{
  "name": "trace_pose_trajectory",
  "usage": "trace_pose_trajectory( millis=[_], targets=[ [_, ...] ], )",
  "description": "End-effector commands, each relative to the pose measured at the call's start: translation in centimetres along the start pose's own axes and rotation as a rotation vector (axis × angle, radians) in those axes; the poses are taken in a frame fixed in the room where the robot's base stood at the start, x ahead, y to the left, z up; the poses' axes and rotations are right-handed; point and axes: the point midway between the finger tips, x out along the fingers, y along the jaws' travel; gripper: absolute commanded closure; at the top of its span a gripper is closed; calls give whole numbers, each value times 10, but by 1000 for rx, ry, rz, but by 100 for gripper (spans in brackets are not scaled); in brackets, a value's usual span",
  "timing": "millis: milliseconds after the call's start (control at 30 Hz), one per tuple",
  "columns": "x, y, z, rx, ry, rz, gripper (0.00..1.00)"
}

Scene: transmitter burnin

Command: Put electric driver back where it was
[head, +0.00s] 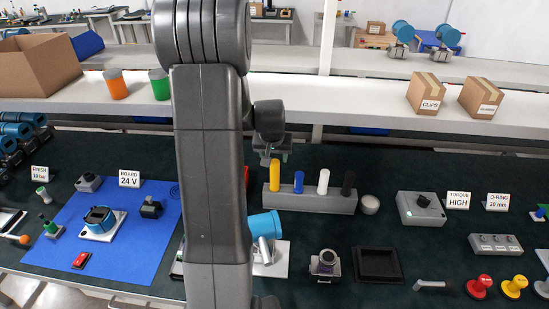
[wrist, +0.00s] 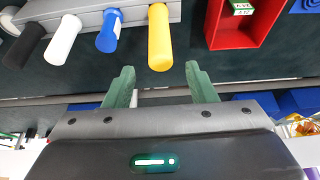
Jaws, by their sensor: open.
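A grey rack (head: 310,201) holds a row of upright coloured handles: yellow (head: 274,176), blue (head: 298,182), white (head: 323,181) and black (head: 348,184). I cannot tell which thing is the electric driver; none is labelled so. In the wrist view the yellow handle (wrist: 160,38) stands in the rack (wrist: 92,11), just beyond the gap between my green fingers. My gripper (wrist: 160,84) is open and empty. In the head view it is small, behind the yellow handle's top, and partly hidden by my arm.
A red bin (wrist: 243,18) with a green-and-white item stands beside the rack in the wrist view. In the head view, a black tray (head: 378,265), a grey TORQUE box (head: 421,208) and a blue mat (head: 130,249) lie on the dark bench. A white shelf (head: 350,92) runs behind.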

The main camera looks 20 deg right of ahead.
Motion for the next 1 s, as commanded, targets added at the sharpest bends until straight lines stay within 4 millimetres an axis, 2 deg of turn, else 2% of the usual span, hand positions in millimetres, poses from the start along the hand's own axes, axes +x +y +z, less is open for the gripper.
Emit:
trace_pose_trajectory(
  millis=[33, 200, 600, 767, 1000],
  targets=[
    [-11, 0, -2, 0, 1, 0, 49],
    [-24, 0, 0, 0, 0, 0, 49],
    [-23, 0, 0, 0, -1, 0, 49],
    [-10, 0, 1, 0, -1, 0, 49],
    [36, 0, 2, 0, -2, 0, 49]
  ],
)
